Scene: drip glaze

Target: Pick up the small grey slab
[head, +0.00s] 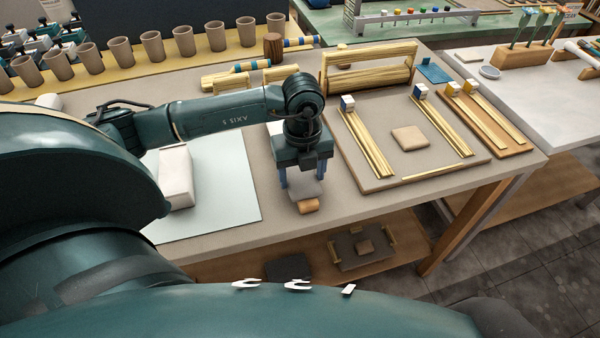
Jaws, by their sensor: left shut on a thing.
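My left gripper (303,179) points down over the front part of the worktable. Its two blue fingers are shut on a small grey slab (306,189), which shows between and below them. The slab's upper part is hidden by the gripper. A small orange-brown block (308,206) is just in front of and below the slab; I cannot tell whether they touch. I cannot tell whether the slab is clear of the tabletop. My right gripper is not in view.
A pale block (176,178) lies on a white sheet (232,190) to the left. To the right, a board (385,178) carries brass-coloured strips and a square tan slab (410,138). Brown cups (152,46) stand in a row behind. The table's front edge is close to the gripper.

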